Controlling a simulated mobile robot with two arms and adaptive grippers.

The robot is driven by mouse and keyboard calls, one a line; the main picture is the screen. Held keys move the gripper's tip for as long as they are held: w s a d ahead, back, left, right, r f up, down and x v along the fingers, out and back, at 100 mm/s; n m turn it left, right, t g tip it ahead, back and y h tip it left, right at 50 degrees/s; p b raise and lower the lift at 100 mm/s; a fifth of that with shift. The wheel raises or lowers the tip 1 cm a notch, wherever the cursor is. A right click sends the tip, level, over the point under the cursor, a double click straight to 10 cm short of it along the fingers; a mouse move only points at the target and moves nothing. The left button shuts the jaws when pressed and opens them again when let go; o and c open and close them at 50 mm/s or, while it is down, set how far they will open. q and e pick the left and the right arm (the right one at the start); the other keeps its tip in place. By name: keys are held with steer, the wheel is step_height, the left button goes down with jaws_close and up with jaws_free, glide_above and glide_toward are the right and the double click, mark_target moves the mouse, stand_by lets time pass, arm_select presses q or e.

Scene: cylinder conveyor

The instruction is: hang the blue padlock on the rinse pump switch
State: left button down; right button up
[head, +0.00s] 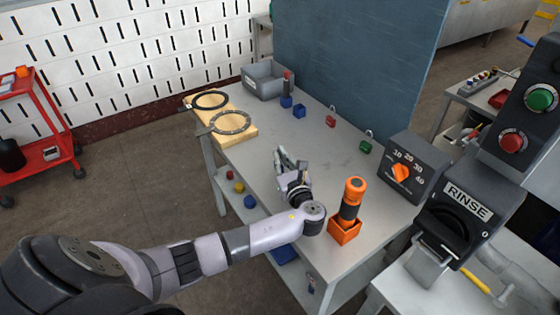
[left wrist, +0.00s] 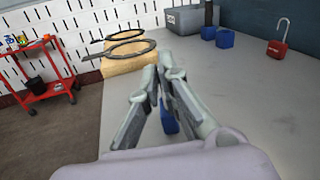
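My left gripper (head: 290,160) is over the grey table, its fingers pointing toward the far side. In the left wrist view the fingers (left wrist: 160,75) lie close together at their tips. A blue piece (left wrist: 169,120), probably the blue padlock, shows low in the gap between them. Its shackle is not visible, and I cannot tell whether the fingers grip it. In the head view I cannot make it out at the gripper. The rinse pump switch is the dark box with a black knob (head: 463,218) and a RINSE label, at the right. My right gripper is not in view.
A red padlock (head: 330,121) and a green padlock (head: 365,147) stand on the table (head: 258,160). Blue blocks (head: 299,111), a grey bin (head: 266,80) and rings on a wooden board (head: 240,136) are farther back. An orange-and-black cylinder (head: 351,200) and dial box (head: 410,165) stand right of the gripper.

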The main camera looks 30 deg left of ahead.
arm_select(q)
step_height(320, 180, up, 19)
steer(key=shift+r, duration=0.2)
stand_by(0.6)
